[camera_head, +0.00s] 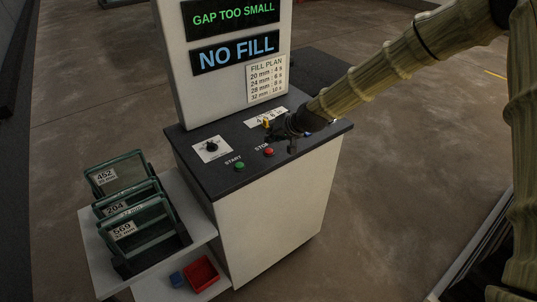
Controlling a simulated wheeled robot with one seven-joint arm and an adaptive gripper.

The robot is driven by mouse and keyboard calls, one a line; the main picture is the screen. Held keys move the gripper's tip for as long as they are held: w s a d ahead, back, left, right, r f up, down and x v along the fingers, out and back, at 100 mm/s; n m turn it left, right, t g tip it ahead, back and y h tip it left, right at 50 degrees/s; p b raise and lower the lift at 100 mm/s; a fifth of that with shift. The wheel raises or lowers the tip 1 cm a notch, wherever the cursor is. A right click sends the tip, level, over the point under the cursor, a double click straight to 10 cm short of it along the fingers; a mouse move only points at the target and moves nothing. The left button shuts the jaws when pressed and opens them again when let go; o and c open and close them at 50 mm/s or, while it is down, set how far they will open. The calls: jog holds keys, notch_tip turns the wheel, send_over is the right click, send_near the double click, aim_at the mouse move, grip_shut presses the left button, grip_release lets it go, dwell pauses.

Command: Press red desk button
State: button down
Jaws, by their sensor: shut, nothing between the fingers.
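A small red button (268,152) labelled STOP sits on the dark top of the machine's desk (235,185), near its front edge. A green button (239,165) labelled START is to its left. My gripper (292,146) is shut and dark, over the right part of the desk, just right of the red button. It appears apart from the button in this view, though its exact height above the desk is hard to judge. My arm reaches in from the upper right.
A black knob (211,147) on a white plate and a yellow selector (266,122) stand on the desk. A display panel (234,50) rises behind, reading "GAP TOO SMALL" and "NO FILL". Green-framed pieces (125,190) and a red tray (201,274) are at lower left.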

aim_at(271, 149)
jog(key=shift+f+b, duration=0.3)
jog(key=shift+f, duration=0.6)
dwell(0.8)
jog(key=shift+f+b, duration=0.3)
jog(key=shift+f, duration=0.1)
jog(key=shift+f+b, duration=0.35)
jog(key=shift+f, duration=0.2)
dwell(0.8)
jog(key=shift+r, duration=0.15)
dwell(0.3)
jog(key=shift+r+p, duration=0.5)
jog(key=shift+r, duration=0.35)
jog(key=shift+r+p, duration=1.3)
jog(key=shift+r, duration=1.2)
